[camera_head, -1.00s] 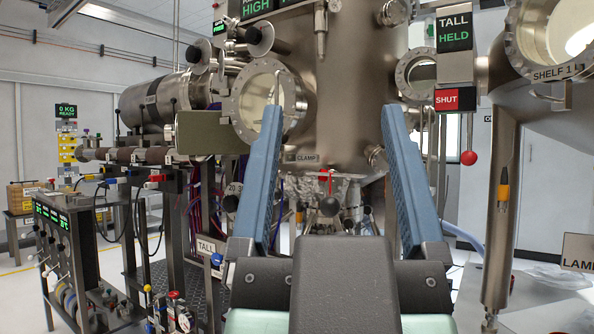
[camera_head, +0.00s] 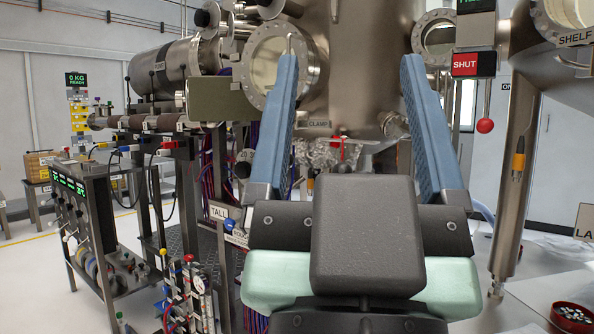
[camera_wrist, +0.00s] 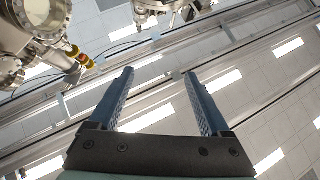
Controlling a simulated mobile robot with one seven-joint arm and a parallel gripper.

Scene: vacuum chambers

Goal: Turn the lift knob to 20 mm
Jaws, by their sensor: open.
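My gripper (camera_head: 350,64) is open and empty. Its two blue fingers point up and forward in the head view, in front of the steel chamber. It also shows open in the wrist view (camera_wrist: 159,74), with nothing between the fingers. A dark round knob (camera_head: 242,170) sits left of the left finger, by a small plate (camera_head: 246,156) whose marking seems to start with 20. I cannot tell whether this is the lift knob, nor read its setting. No label reading lift is legible. My fingers and wrist hide part of the chamber's lower front.
The chamber (camera_head: 355,70) carries a CLAMP label (camera_head: 318,124). A TALL tag (camera_head: 218,211) hangs at lower left beside pipes and cables. A control cart (camera_head: 95,225) stands at left. A red SHUT sign (camera_head: 466,64) and red ball lever (camera_head: 485,125) are at right.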

